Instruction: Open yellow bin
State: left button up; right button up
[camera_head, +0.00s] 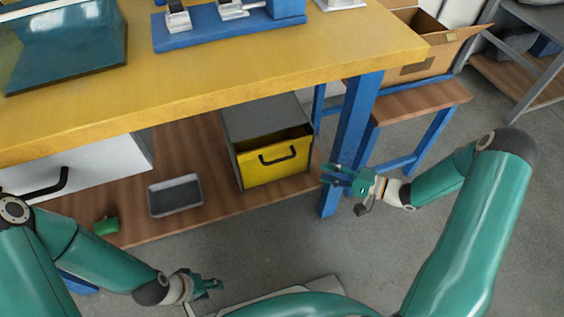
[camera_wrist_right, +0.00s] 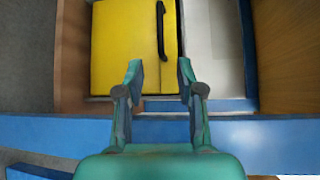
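The yellow bin (camera_head: 275,168) sits in a grey housing on the brown lower shelf under the workbench. Its front is yellow with a black handle (camera_head: 277,157), and a dark gap shows above the front. My right gripper (camera_head: 328,175) is at the blue table leg, to the right of the bin and apart from the handle. In the right wrist view the yellow front (camera_wrist_right: 125,45) and black handle (camera_wrist_right: 161,30) lie ahead of the right gripper (camera_wrist_right: 160,75), whose fingers are apart and empty. My left gripper (camera_head: 215,285) is low at the front, away from the bin; its finger gap is too small to judge.
A blue table leg (camera_head: 352,135) stands close by my right gripper. A grey tray (camera_head: 175,196) and a green object (camera_head: 106,226) lie on the shelf left of the bin. A white drawer (camera_head: 85,170) is at the left. Bare floor (camera_head: 270,240) lies in front of the shelf.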

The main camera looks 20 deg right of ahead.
aim_at(281, 160)
jog(key=b+x, duration=0.4)
jog(key=x, duration=1.1)
jog(key=shift+s, duration=0.1)
grip_shut()
